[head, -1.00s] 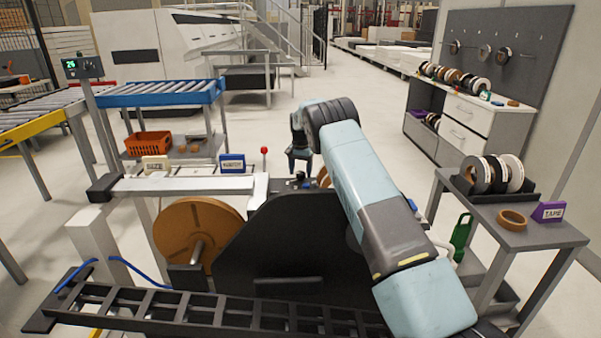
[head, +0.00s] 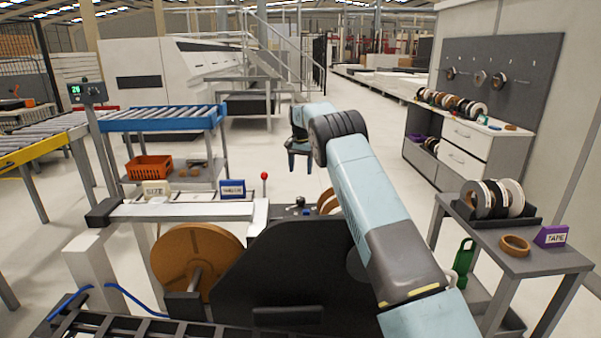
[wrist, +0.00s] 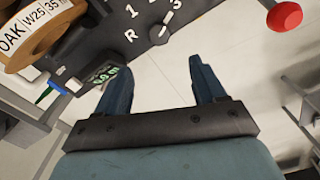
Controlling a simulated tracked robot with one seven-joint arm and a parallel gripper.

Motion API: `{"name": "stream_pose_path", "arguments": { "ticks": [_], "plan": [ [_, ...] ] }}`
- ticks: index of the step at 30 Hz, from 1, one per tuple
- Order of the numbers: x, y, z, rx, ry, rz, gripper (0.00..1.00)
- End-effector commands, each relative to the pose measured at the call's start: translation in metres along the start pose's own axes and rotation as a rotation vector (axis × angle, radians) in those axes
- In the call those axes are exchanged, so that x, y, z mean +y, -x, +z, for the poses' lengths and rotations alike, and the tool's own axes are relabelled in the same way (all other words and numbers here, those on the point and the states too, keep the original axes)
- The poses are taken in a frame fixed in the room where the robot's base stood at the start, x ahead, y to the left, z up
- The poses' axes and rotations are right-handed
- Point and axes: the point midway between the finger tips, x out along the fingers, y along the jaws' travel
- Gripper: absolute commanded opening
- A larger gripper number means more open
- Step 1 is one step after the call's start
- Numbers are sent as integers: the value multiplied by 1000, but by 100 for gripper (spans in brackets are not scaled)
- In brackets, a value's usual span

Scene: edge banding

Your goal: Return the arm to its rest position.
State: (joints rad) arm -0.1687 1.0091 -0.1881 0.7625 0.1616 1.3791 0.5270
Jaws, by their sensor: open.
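My arm reaches forward over the edge banding machine (head: 310,265), with my gripper (head: 299,168) hanging above and behind the machine's dark panel in the head view. In the wrist view my gripper (wrist: 163,90) has its two blue fingers spread apart with nothing between them. Bare floor shows beyond the fingertips there. The gripper is clear of the machine and touches nothing that I can see.
A brown tape roll (head: 197,262) sits on the machine's left side. A red knob (head: 264,176) stands near my gripper and also shows in the wrist view (wrist: 285,15). A side table (head: 515,235) with tape rolls is at right. An orange basket (head: 150,168) is behind left.

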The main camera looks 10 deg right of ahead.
Motion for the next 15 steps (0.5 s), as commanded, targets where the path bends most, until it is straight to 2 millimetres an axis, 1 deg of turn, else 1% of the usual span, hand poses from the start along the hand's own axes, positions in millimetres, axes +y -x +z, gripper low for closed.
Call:
{"name": "stream_pose_path", "arguments": {
  "ticks": [8, 11, 14, 15],
  "plan": [
    [1, 2, 0, 1, 0, -1, 70],
    [6, 15, 2, 7, 2, -8, 70],
    [17, 38, 8, 17, 7, -19, 70],
    [23, 50, 11, 23, 11, -26, 70]
  ]
}}
